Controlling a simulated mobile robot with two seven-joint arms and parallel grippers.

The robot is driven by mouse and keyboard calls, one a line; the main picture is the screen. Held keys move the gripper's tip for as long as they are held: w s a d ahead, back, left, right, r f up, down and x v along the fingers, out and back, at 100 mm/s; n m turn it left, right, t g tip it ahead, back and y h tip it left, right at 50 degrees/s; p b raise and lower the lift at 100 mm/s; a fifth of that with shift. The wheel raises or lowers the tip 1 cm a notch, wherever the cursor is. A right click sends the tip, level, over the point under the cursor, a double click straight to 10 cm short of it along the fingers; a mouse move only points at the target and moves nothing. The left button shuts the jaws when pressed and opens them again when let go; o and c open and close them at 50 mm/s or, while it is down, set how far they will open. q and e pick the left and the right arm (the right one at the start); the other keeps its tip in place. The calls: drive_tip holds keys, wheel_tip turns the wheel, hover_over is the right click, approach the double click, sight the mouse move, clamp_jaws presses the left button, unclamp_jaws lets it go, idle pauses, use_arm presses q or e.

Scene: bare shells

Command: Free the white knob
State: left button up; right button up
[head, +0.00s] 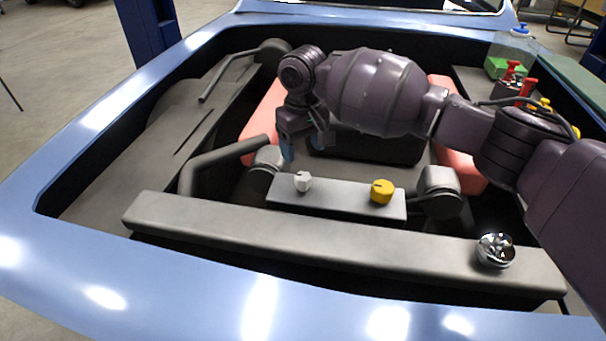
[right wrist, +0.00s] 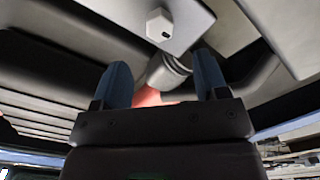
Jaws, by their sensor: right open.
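The white knob (head: 303,181) sits on the left part of a grey panel (head: 342,203) in the engine bay. In the right wrist view the white knob (right wrist: 159,25) shows at the top, beyond the fingertips, with a small dark mark on it. My right gripper (head: 301,148) hangs above and slightly left of the knob in the head view, apart from it. Its two blue fingers (right wrist: 160,82) are spread with nothing between them. My left gripper does not show.
A yellow knob (head: 382,191) sits right of the white one. A long grey crossbar (head: 330,238) runs in front, with a chrome cap (head: 495,251) at its right. A grey pipe (head: 232,153) lies to the left. Red-topped battery posts (head: 527,87) stand at the right.

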sight(303, 176)
wheel_tip(303, 176, down, 9)
drive_tip(key=shift+w+r+b, duration=0.1)
drive_tip(key=shift+b, duration=0.8)
drive_tip(key=c, duration=0.9)
